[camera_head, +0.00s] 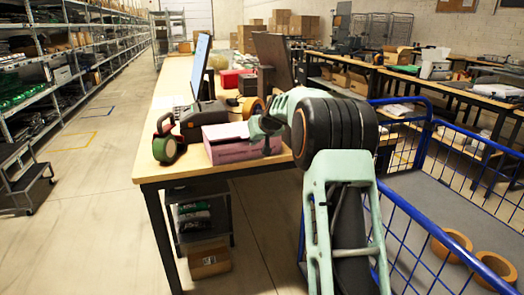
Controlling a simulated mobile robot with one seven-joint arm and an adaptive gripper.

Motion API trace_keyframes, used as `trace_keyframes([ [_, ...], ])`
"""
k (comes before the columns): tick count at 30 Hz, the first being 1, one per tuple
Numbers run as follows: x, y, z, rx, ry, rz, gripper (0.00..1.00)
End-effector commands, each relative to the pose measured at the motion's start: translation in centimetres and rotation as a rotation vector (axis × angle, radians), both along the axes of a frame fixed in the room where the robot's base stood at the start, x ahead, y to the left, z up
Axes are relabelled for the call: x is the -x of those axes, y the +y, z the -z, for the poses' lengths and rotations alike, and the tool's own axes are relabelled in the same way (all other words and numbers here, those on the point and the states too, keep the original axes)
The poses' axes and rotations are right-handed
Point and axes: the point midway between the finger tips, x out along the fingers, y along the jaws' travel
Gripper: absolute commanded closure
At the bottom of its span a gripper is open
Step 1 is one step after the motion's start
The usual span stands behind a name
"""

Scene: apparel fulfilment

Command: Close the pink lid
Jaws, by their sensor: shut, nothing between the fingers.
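A pink box (232,152) sits near the front edge of the wooden table. Its pink lid (224,131) looks flat, or nearly flat, over the top. I cannot tell whether it is fully down, because my arm covers the box's right end. My gripper (264,144) is at the right end of the box, close to its upper edge. It is shut with nothing in it. Whether it touches the lid is not clear from this view.
A tape dispenser (166,140) stands left of the box. A black device (203,117), a monitor (201,66) and a dark upright panel (273,62) stand behind. A blue-railed cart (408,205) with tape rolls (494,271) is at right.

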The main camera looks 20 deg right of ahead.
Motion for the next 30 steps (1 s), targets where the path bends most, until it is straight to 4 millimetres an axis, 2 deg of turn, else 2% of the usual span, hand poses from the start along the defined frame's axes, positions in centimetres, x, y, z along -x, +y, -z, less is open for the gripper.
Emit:
trace_keyframes([
  [1,0.1,0.3,-1.8,0.001,-0.001,-0.001,1.00],
  [2,0.2,0.4,-2.3,0.000,-0.001,-0.001,1.00],
  [4,1.1,0.3,-1.3,-0.003,0.004,0.002,1.00],
  [19,7.7,-0.2,1.1,-0.001,0.002,0.002,1.00],
  [24,9.1,-0.2,1.5,-0.002,0.001,0.001,1.00],
  [30,9.6,-0.1,1.6,-0.001,0.000,-0.001,1.00],
])
